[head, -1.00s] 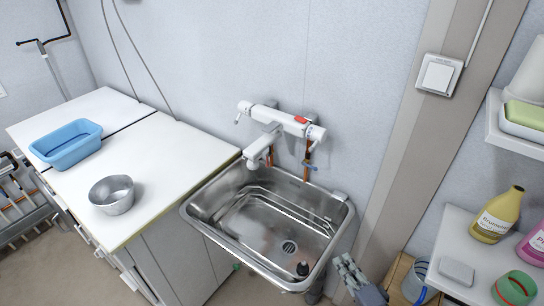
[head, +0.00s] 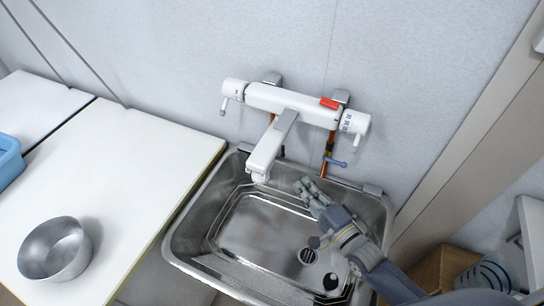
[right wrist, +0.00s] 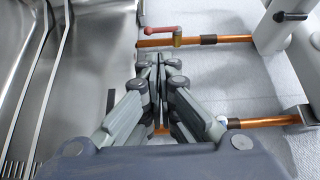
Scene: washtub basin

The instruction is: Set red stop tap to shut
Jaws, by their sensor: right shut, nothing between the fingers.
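The red stop tap (right wrist: 158,32) shows in the right wrist view, on a copper pipe (right wrist: 215,40) beyond my fingertips. Its red lever appears to lie roughly along the pipe, with a brass stem at one end. I cannot make it out in the head view. My right gripper (head: 308,188) is over the sink, pointing toward the wall below the mixer. Its fingers (right wrist: 158,60) are shut, empty and apart from the red lever. A blue-handled tap (head: 337,162) is on the right pipe. My left gripper is not in view.
The white mixer (head: 290,103), with a red button (head: 330,103), hangs above the gripper, its spout (head: 268,155) reaching forward on the left. The steel sink rim (head: 180,225) surrounds the basin. A metal bowl (head: 55,250) stands on the white counter (head: 130,170).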

